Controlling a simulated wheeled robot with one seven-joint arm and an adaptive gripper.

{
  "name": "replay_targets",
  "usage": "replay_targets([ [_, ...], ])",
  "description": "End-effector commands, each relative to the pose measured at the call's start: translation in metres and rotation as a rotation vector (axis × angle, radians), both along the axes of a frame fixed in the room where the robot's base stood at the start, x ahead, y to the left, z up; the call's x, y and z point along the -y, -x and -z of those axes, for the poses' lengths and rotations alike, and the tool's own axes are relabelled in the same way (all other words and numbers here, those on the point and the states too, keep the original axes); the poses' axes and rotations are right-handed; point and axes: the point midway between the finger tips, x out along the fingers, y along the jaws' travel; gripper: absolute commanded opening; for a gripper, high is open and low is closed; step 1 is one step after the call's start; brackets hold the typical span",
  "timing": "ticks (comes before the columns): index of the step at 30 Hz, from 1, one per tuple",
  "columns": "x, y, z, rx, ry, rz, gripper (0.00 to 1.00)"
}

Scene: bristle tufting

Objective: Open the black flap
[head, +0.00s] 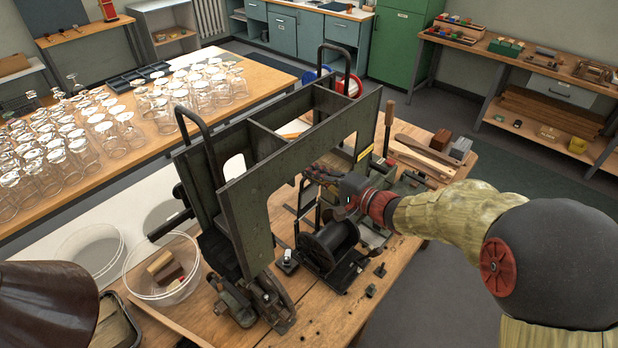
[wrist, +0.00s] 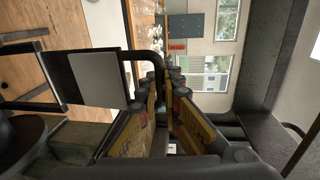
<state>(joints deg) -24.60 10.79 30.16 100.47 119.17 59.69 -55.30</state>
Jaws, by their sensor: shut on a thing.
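The black flap (wrist: 65,77) shows in the wrist view left of my fingers, as a dark panel with a pale grey face. A black bent handle (wrist: 142,54) on its edge runs to my fingertips. My gripper (wrist: 162,77) is shut on this handle at the tips. In the head view my gripper (head: 322,174) reaches from the right into the green-grey machine frame (head: 262,195), above a black spool (head: 330,243). The flap is hard to make out there among the dark parts, and the exact grip on the handle is partly hidden by the fingers.
The machine stands on a wooden bench (head: 345,312). Its uprights and top plates are close around my gripper. A clear bowl (head: 143,284) with blocks is at left. Wooden tools and blocks (head: 441,140) lie at right. Many glasses stand on the table behind.

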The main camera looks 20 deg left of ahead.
Motion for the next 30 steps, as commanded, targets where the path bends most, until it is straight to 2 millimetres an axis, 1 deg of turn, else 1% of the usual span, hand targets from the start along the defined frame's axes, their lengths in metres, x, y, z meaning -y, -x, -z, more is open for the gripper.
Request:
replay_targets([
  [1, 0.003, 0.000, 0.007, 0.002, -0.012, 0.001, 0.00],
  [13, 0.018, 0.005, 0.008, 0.029, -0.102, 0.002, 0.00],
  [28, 0.021, 0.006, 0.004, 0.033, -0.121, 0.000, 0.00],
  [29, 0.021, 0.006, 0.004, 0.033, -0.121, 0.000, 0.08],
  [30, 0.021, 0.006, 0.004, 0.033, -0.121, 0.000, 0.10],
])
